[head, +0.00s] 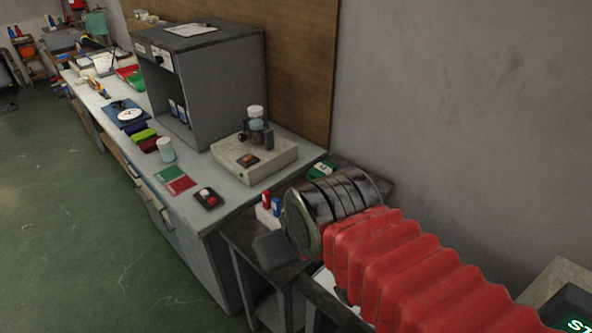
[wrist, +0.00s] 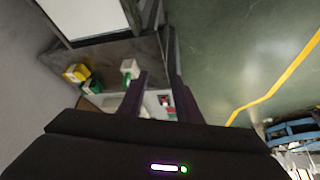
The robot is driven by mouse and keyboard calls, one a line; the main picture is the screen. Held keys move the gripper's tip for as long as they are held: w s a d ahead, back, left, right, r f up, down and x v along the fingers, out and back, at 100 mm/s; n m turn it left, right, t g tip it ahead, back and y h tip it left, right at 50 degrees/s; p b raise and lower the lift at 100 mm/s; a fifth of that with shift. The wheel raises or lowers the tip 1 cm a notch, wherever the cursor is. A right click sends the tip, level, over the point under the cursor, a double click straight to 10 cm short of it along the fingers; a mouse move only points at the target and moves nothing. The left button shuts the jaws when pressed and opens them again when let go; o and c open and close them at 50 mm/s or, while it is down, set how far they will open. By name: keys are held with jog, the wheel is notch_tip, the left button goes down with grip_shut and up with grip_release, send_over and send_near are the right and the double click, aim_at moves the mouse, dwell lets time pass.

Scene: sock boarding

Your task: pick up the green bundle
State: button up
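A bright green bundle (head: 145,135) lies on the grey workbench in the head view, between a dark blue bundle (head: 134,127) and a dark red bundle (head: 150,145). It is in front of the grey cabinet and behind a white cup. I cannot make it out in the wrist view. My gripper (wrist: 160,98) shows in the wrist view with its two dark fingers apart and nothing held between them. It is away from the bundle. In the head view my red bellowed arm fills the lower right, and I cannot make out the fingertips there.
The grey cabinet (head: 225,85) stands close to the bundles. A white cup (head: 166,149), flat green (head: 170,173) and red (head: 181,185) squares, a red-button box (head: 208,198) and a beige device (head: 254,158) are nearer. The wrist view shows small yellow (wrist: 76,73) and green (wrist: 93,87) items.

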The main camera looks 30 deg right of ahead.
jog(key=shift+w, duration=0.55)
jog(key=shift+o, duration=0.4)
